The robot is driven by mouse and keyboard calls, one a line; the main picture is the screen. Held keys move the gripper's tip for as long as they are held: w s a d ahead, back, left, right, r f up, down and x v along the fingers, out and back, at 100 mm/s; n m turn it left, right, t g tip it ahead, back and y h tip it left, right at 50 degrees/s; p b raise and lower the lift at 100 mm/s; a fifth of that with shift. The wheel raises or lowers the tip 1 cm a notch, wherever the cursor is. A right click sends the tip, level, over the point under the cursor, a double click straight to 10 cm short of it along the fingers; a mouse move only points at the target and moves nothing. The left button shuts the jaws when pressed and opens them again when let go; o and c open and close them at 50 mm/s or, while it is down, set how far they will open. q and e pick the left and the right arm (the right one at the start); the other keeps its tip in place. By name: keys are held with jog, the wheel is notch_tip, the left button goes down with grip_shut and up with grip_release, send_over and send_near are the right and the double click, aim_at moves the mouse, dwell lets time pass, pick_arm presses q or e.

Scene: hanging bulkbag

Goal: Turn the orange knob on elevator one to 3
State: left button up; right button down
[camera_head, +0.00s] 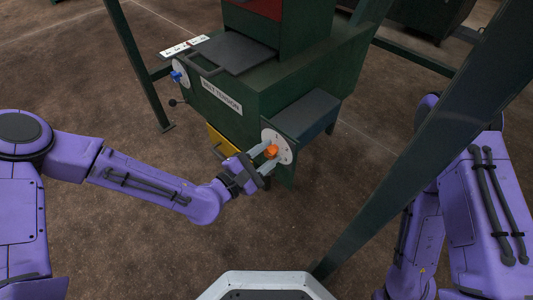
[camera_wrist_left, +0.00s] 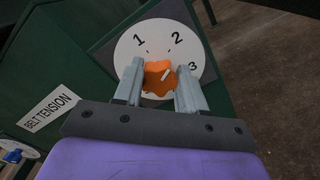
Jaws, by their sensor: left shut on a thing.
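The orange knob (camera_head: 271,151) sits on a round white dial (camera_head: 281,139) on the front of the dark green machine. In the left wrist view the knob (camera_wrist_left: 158,79) shows between the fingers, and the dial (camera_wrist_left: 150,38) carries the numbers 1, 2 and 3. The white mark on the knob points up and right, roughly between 2 and 3. My left gripper (camera_head: 265,157) is shut on the knob, with one finger on each side; it also shows in the left wrist view (camera_wrist_left: 160,88). My right gripper is not in view.
A blue knob (camera_head: 177,76) on a second white dial is at the machine's left end. A "BELT TENSION" label (camera_head: 222,97) lies between the dials. A dark green diagonal beam (camera_head: 420,150) crosses in front of my right arm. Brown floor is open at left.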

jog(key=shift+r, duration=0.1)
pick_arm(q)
jog(key=m+p, duration=0.1)
jog(key=m, duration=0.6)
jog(key=shift+f+m, duration=0.1)
jog(key=shift+m, duration=0.3)
jog(key=shift+f+m+p, duration=0.1)
jog(key=shift+m+p, duration=0.4)
jog(key=shift+m, duration=1.3)
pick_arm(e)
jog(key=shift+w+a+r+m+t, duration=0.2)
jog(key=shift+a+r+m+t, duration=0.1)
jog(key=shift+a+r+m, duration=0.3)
pick_arm(q)
jog(key=o, duration=1.1)
jog(key=shift+c, duration=0.2)
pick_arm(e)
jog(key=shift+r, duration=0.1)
